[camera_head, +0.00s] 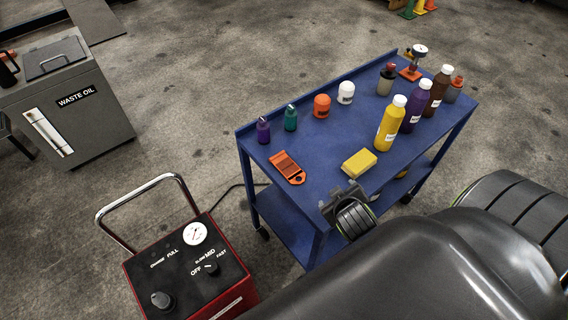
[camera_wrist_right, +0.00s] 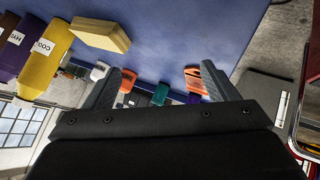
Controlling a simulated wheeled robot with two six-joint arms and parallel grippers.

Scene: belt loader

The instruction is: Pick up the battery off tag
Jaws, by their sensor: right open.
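The battery off tag (camera_head: 288,167) is a flat orange tag with a hole at one end. It lies on the blue cart top (camera_head: 330,140) near its left front edge. In the right wrist view the orange tag (camera_wrist_right: 194,81) shows beside the right-hand finger, which partly hides it. My right gripper (camera_head: 343,197) is over the cart's front edge, to the right of and nearer than the tag, and apart from it. In the right wrist view its fingers (camera_wrist_right: 166,80) are spread with nothing held between them. My left gripper is not in view.
A yellow sponge (camera_head: 359,163) lies just beyond my right gripper. A yellow bottle (camera_head: 390,125) and other bottles stand at the right. Small purple (camera_head: 263,131) and teal (camera_head: 290,118) bottles stand behind the tag. A red charger cart (camera_head: 190,265) with a chrome handle stands at the front left.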

